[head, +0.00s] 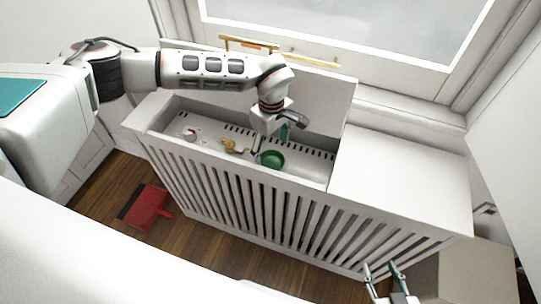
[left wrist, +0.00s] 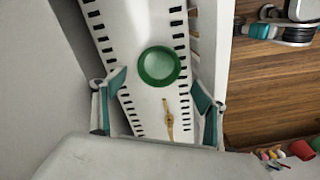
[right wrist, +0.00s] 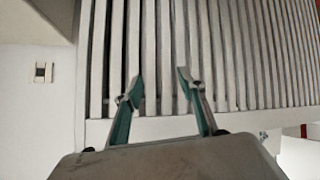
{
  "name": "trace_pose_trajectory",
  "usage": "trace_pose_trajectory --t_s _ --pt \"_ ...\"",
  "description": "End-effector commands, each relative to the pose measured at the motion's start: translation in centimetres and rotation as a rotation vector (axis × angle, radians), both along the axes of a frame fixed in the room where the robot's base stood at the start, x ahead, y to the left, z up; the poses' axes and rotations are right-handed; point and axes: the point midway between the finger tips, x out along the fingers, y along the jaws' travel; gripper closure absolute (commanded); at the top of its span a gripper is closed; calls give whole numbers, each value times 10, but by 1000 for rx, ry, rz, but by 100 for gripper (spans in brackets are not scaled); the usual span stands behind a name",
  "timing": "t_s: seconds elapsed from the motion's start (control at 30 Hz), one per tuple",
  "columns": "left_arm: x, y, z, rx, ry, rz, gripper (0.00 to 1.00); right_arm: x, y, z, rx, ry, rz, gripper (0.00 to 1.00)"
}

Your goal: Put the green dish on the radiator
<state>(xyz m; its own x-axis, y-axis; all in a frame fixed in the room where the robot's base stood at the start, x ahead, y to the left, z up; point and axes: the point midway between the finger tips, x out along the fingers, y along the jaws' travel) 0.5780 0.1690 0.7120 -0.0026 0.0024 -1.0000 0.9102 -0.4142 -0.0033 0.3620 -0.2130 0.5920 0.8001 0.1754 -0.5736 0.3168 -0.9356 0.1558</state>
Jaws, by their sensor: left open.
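The round green dish (head: 271,159) lies on the white slotted surface inside the open top of the slatted radiator cover (head: 290,225). In the left wrist view the dish (left wrist: 159,66) shows upright, its hollow side facing the camera. My left gripper (head: 270,142) is open above the slotted surface near the dish. In the left wrist view its fingers stand apart on both sides, with the dish ahead between them. My right gripper (head: 381,267) is open and empty in front of the slats; they fill much of the right wrist view (right wrist: 158,78).
A gold item (head: 230,146) and a small red-and-white item (head: 190,134) lie in the same recess. Its walls are raised around it. The flat cover top (head: 410,180) at right is clear. A red dustpan-like thing (head: 148,207) lies on the wooden floor.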

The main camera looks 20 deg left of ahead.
Motion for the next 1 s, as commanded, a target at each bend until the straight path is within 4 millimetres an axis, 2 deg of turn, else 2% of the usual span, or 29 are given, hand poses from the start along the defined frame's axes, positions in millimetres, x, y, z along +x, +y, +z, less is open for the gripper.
trace_pose_trajectory --t_s 0.03,0.2,0.4,0.63,1.0 --pt "2 0 15 0 -7 0 28 1 1 4 2 -4 0 60" --pt "1 0 44 1 -4 0 28 -1 2 5 8 -1 0 60" --pt "0 0 62 1 0 0 28 -7 3 0 8 16 1 60" --pt "0 0 64 1 2 1 28 -11 3 -3 9 24 1 60" --pt "0 0 64 0 1 1 28 -6 4 2 10 12 0 60"
